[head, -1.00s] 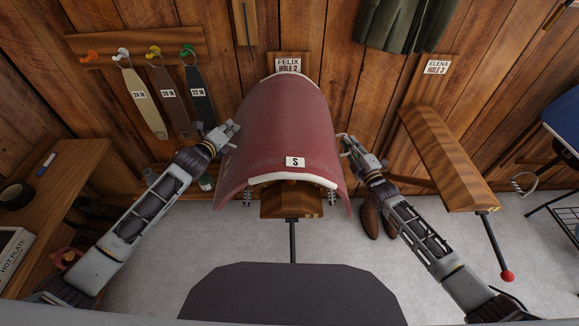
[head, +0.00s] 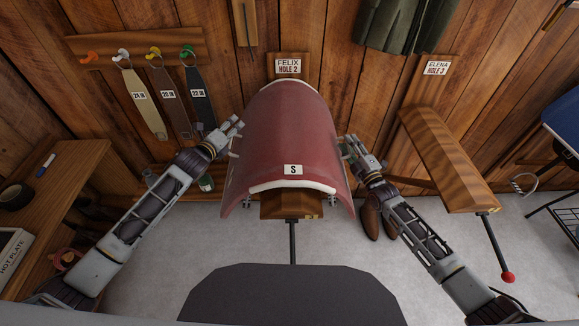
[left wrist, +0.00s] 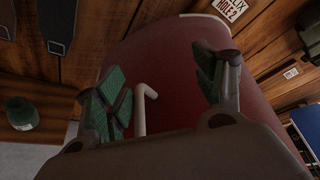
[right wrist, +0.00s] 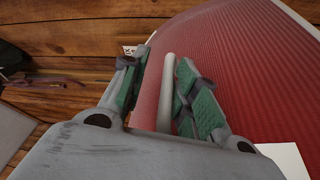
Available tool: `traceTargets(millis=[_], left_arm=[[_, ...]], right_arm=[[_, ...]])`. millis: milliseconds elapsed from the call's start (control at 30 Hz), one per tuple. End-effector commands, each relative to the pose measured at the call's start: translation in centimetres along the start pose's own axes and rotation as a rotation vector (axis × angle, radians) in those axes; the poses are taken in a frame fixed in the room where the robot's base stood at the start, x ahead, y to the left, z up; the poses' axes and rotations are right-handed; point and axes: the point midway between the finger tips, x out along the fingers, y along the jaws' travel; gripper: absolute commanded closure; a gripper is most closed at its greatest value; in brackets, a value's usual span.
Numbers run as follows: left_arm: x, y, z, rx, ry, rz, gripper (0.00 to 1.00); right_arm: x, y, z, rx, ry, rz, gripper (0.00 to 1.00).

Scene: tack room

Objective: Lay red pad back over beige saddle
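The red pad (head: 290,130), with a white "S" label near its front, lies draped over the middle rack (head: 292,205) marked FELIX HOLE 2. I cannot make out the beige saddle; the pad hides what is beneath it. My left gripper (head: 236,138) is open beside the pad's left side. In the left wrist view a pale bent handle (left wrist: 143,108) on the pad stands between its spread fingers. My right gripper (head: 350,150) is at the pad's right side. In the right wrist view its fingers stand apart around a pale handle bar (right wrist: 167,90), with a gap on one side.
An empty wooden rack (head: 450,160) marked ELENA HOLE 3 juts out at right. Brown boots (head: 378,220) stand on the floor beneath my right gripper. A green garment hangs at the back.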

Motion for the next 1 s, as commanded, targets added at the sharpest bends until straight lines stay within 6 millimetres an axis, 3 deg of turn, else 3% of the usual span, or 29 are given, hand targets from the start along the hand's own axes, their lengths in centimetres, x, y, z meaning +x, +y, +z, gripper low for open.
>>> traceTargets(millis=[467,1000], left_arm=[[-1.1,0.0,0.0,0.0,0.0,0.0,0.31],[-5.9,0.0,-0.1,0.0,0.002,0.001,0.31]], right_arm=[[0.0,-0.1,0.0,0.0,0.0,-0.002,0.69],[0.0,-0.1,0.0,0.0,0.0,-0.002,0.69]])
